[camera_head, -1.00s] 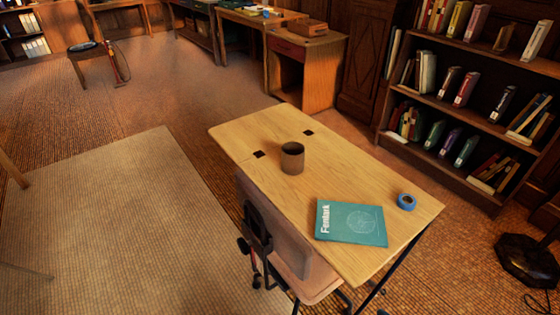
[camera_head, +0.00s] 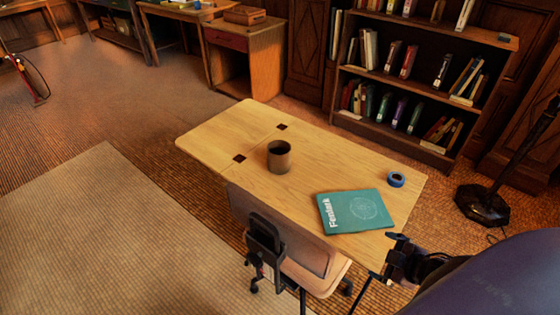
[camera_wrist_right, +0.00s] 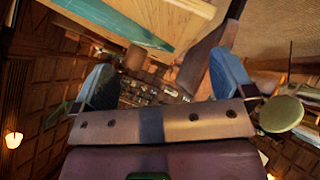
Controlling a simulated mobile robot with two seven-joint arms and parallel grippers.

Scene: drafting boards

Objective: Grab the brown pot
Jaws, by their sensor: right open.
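The brown pot (camera_head: 279,157) stands upright on the wooden desk (camera_head: 215,145), left of the teal book. It looks like a plain cylinder with an open, dark top. My right gripper (camera_head: 396,258) is at the desk's front right corner, well to the right of and nearer than the pot. In the right wrist view my right gripper (camera_wrist_right: 165,82) shows its two fingers wide apart with nothing held between them. I cannot pick out the pot for sure in that view. My left gripper is not in view.
A teal book (camera_head: 355,211) and a blue tape roll (camera_head: 396,179) lie on the desk's right part. A chair (camera_head: 275,235) stands against the desk's front side. A bookshelf (camera_head: 425,90) is behind, and a dark stand base (camera_head: 482,204) is at the right.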

